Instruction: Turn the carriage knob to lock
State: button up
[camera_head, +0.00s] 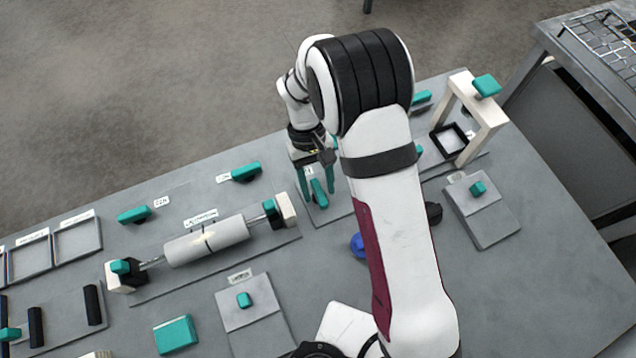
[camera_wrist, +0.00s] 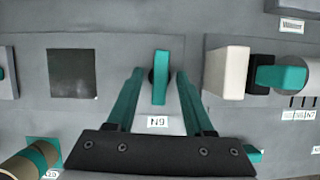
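A teal bar-shaped knob (camera_wrist: 160,78) stands on a grey plate, with a small label below it that seems to read N9. In the wrist view its bar points up and down the picture. My gripper (camera_wrist: 159,74) is open, with one teal finger on each side of the knob and a gap on both sides. In the head view my gripper (camera_head: 320,198) reaches down over the same knob (camera_head: 319,192). I cannot tell from the label whether this is the carriage knob, and contact with the plate is unclear.
A white roll (camera_head: 207,241) on a spindle lies to the left, between two pale blocks. Another teal handle (camera_head: 246,172) sits behind it. A white frame (camera_head: 487,125) and a sloped grey box (camera_head: 481,212) stand to the right. A blue ball-like knob (camera_head: 357,245) is near my arm.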

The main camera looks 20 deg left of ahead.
jog(key=v, duration=1.5)
jog(key=shift+w+r, duration=0.2)
jog(key=shift+r, duration=0.15)
jog(key=shift+a, duration=0.1)
